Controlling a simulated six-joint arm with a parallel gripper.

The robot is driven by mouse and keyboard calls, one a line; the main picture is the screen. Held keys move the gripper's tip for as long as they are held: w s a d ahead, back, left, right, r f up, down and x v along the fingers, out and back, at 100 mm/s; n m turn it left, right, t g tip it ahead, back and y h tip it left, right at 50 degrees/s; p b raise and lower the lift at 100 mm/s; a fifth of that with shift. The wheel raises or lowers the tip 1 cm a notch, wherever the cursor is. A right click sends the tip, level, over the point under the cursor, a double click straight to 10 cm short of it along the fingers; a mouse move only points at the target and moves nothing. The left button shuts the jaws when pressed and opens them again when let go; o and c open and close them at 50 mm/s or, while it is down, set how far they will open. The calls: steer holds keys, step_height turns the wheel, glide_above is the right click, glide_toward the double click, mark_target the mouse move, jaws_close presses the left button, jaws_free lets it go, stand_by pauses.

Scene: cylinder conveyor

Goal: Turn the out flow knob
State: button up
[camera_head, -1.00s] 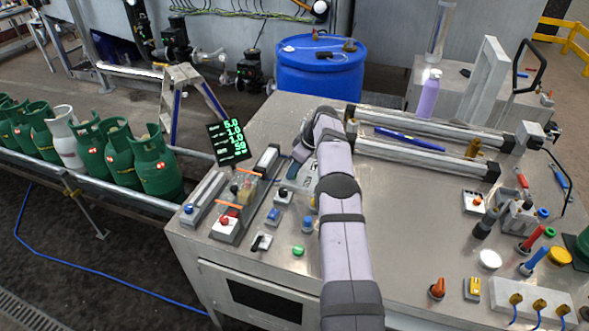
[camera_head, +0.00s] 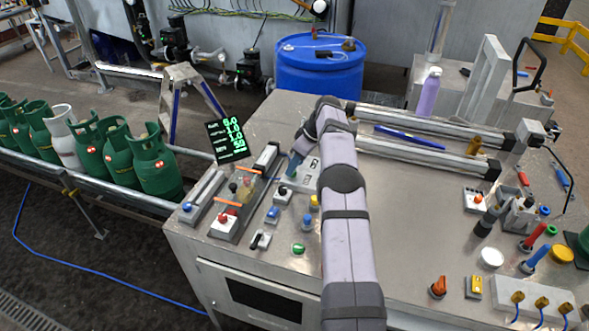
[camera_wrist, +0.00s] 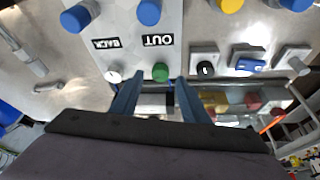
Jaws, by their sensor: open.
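In the wrist view, a pale panel carries an upside-down OUT label (camera_wrist: 158,40) and a BACK label (camera_wrist: 104,43). A green knob (camera_wrist: 160,72) lies on one side of the OUT label and a blue knob (camera_wrist: 148,12) on the other. A white knob (camera_wrist: 113,76) and another blue knob (camera_wrist: 76,17) flank the BACK label. My gripper (camera_wrist: 160,86) is open and empty, its blue fingers either side of the green knob's position in the picture. Contact cannot be told. In the head view my gripper (camera_head: 293,165) is over the panel's left edge, which my arm partly hides.
Beside the panel are a black switch (camera_wrist: 206,68), a blue rocker (camera_wrist: 250,65) and a unit with red and yellow parts (camera_wrist: 235,102). A green readout (camera_head: 227,140) stands at the table's left. Green cylinders (camera_head: 155,165) stand on the conveyor.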

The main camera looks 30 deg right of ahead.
steer(key=b+v, duration=0.1)
steer(key=v, duration=0.4)
steer(key=shift+r, duration=0.1)
stand_by(0.3)
